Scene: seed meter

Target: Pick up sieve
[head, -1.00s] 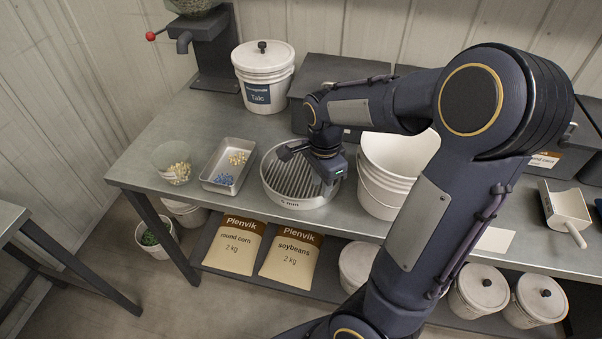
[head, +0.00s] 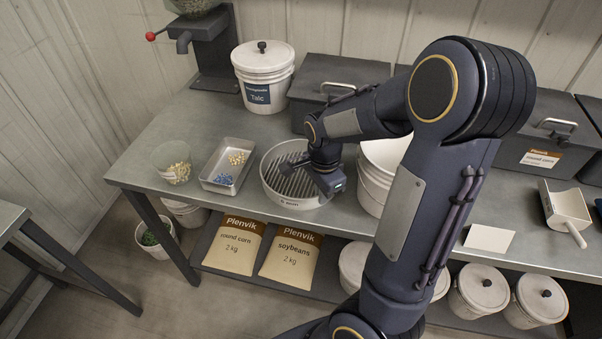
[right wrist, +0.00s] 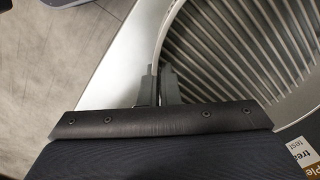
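The sieve (head: 284,201) is a round pale-grey pan with a ribbed, slotted bottom. It sits flat on the metal bench, left of the stacked white buckets. My right gripper (right wrist: 158,86) is at its near right rim, one finger on each side of the thin wall. The gap between the fingers is narrow and the rim fills it, so it looks shut on the sieve. The ribbed bottom also fills the upper right of the right wrist view. My left gripper is not in view.
A lidded talc bucket (head: 264,80) and dark bins (head: 343,73) stand behind. The bench front edge is near.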

